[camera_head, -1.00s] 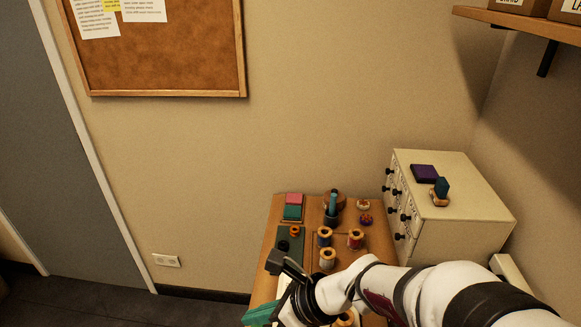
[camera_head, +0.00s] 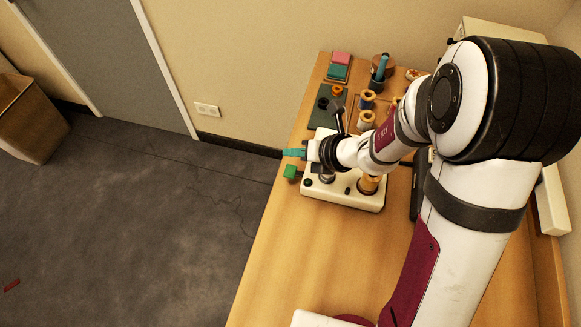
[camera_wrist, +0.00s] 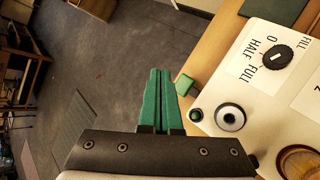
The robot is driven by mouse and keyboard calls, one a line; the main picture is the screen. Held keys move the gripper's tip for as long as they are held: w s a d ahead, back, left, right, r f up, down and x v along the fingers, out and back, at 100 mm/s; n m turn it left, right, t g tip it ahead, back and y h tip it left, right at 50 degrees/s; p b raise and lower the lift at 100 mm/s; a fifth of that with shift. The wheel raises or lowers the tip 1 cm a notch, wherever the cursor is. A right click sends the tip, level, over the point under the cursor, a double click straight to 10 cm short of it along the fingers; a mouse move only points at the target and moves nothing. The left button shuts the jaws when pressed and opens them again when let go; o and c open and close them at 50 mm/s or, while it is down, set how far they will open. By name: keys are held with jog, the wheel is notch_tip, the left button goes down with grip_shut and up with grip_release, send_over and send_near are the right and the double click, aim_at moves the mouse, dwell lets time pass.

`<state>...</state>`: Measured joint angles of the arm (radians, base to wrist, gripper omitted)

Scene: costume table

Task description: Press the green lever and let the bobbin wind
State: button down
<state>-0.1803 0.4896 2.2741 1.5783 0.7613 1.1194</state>
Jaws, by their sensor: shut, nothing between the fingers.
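The bobbin winder (camera_head: 340,197) is a cream box on the table, also in the wrist view (camera_wrist: 241,92). Its green lever (camera_head: 290,171) sticks out at the left side; the wrist view shows its block-shaped end (camera_wrist: 184,85). My gripper (camera_head: 290,152) has teal fingers, shut and empty. In the wrist view the fingertips (camera_wrist: 160,72) are just left of the lever; I cannot tell whether they touch it. A silvery round piece, perhaps the bobbin (camera_wrist: 229,117), sits on the winder. A black dial (camera_wrist: 277,56) is by a label reading 0, HALF, FULL.
A thread spool (camera_head: 369,184) stands at the winder's right. Behind it are a green mat (camera_head: 327,117), pink and teal blocks (camera_head: 340,63) and more spools (camera_head: 367,119). The front of the table (camera_head: 290,270) is clear. A cardboard box (camera_head: 30,120) stands on the floor.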

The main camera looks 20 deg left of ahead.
aim_at(288, 170)
jog(key=shift+f, duration=2.7)
jog(key=shift+f, duration=0.4)
jog(key=shift+f, duration=0.95)
dwell(0.6)
jog(key=shift+r, duration=1.4)
jog(key=shift+r, duration=2.5)
